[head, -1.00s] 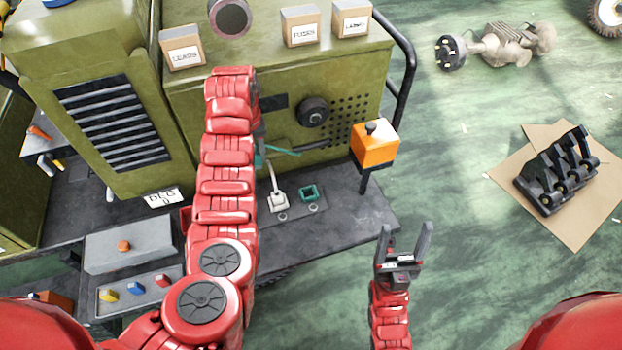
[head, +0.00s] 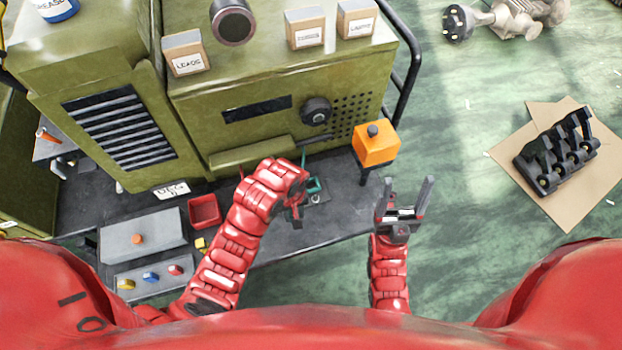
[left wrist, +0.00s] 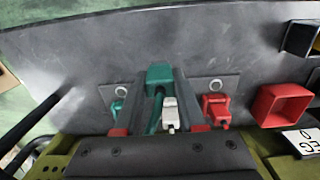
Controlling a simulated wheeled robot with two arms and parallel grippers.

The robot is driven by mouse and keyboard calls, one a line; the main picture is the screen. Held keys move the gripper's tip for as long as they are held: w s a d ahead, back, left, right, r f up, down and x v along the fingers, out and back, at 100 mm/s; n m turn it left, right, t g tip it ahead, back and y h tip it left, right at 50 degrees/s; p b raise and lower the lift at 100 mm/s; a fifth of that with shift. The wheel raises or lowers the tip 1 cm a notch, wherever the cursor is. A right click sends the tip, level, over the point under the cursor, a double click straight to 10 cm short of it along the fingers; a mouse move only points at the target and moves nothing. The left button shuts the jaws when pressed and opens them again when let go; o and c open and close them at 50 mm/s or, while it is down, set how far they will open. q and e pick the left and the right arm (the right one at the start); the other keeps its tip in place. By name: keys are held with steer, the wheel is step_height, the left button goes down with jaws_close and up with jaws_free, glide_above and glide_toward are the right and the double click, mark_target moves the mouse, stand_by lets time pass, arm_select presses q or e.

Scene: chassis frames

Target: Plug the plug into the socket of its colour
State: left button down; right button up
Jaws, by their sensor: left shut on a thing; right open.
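A green plug (left wrist: 160,76) with a green cable is between the fingertips of my left gripper (left wrist: 164,84) in the left wrist view. The gripper is shut on it. The green socket (head: 315,186) shows in the head view just right of my left gripper (head: 297,205); in the left wrist view this socket (left wrist: 117,107) is partly hidden by a finger. The plug appears apart from it. A white plug (left wrist: 170,112) and a red plug (left wrist: 216,107) stand beside it. My right gripper (head: 405,195) is open and empty, right of the bench.
A red bin (head: 205,211) stands left of my left arm. An orange box (head: 376,144) on a post stands at the bench's right end. The green machine (head: 270,110) rises behind. A grey box with coloured buttons (head: 150,278) is front left.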

arm_select(q)
steer(key=w+d+b, duration=0.1)
steer(key=w+b, duration=0.1)
steer(key=w, duration=0.1)
steer(key=w+d+f+b, duration=0.1)
steer(key=w+b, duration=0.2)
steer(key=w, duration=0.1)
steer(key=w+d+f+b, duration=0.1)
steer(key=w+d+b, duration=0.1)
steer(key=w, duration=0.1)
steer(key=shift+w+b, duration=0.4)
steer(key=shift+w+d+r, duration=0.15)
steer(key=shift+w+r, duration=0.1)
steer(key=shift+w, duration=0.3)
steer(key=shift+w+d+r, duration=0.15)
steer(key=shift+w+r, duration=0.05)
steer(key=shift+w, duration=0.3)
steer(key=shift+w+d+f+p, duration=0.15)
steer(key=shift+w+p, duration=0.15)
steer(key=shift+w, duration=0.2)
steer(key=shift+f+p, duration=0.65)
steer(key=shift+p, duration=0.1)
steer(key=shift+f+p, duration=0.4)
steer(key=shift+f, duration=0.7)
steer(key=c, duration=0.5)
jaws_free()
